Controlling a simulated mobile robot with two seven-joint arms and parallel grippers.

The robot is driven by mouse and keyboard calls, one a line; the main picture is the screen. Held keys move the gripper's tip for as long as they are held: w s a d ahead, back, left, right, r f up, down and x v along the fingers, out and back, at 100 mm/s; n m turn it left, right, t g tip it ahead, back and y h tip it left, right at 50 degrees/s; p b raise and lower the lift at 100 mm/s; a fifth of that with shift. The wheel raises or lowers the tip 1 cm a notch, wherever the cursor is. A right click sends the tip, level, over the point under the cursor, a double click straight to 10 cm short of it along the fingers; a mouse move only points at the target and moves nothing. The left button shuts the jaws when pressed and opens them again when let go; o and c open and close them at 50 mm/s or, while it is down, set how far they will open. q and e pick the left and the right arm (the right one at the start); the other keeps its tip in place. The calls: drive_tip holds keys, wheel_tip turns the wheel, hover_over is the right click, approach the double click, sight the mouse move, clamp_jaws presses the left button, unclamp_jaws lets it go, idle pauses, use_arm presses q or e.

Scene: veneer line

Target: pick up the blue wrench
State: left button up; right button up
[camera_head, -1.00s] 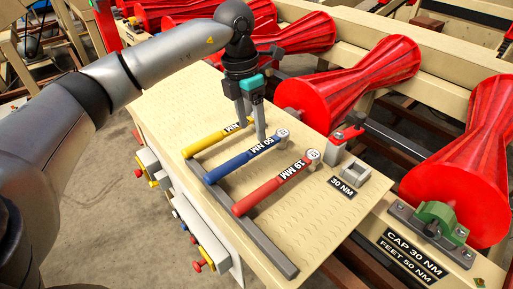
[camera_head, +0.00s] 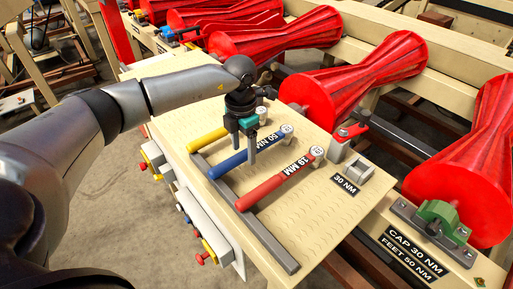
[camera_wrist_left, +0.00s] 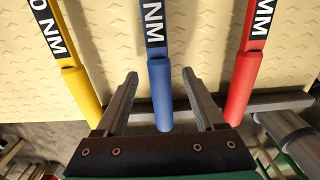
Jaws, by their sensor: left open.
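The blue wrench (camera_head: 228,165) lies on the tan bench top between a yellow wrench (camera_head: 207,138) and a red wrench (camera_head: 262,190). Its label reads 50 NM. My left gripper (camera_head: 244,155) points down at the blue wrench, with its jaws open. In the left wrist view, the blue handle (camera_wrist_left: 160,95) lies between the two spread fingers (camera_wrist_left: 159,76), with a gap on each side. Whether the fingertips touch the bench is unclear. My right gripper is not in view.
A grey rail (camera_head: 271,243) runs along the handle ends. A small grey metal block (camera_head: 356,172) and a 30 NM label (camera_head: 344,185) are at the bench's right. Large red rollers (camera_head: 352,75) stand beyond the bench. The near right bench surface is clear.

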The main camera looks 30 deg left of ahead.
use_arm(q)
wheel_tip(320, 180, down, 3)
drive_tip(key=shift+f, duration=0.2)
drive_tip(key=shift+c, duration=0.2)
drive_tip(key=shift+w, duration=0.1)
clamp_jaws()
drive_tip(key=shift+r, duration=0.15)
idle(0.9)
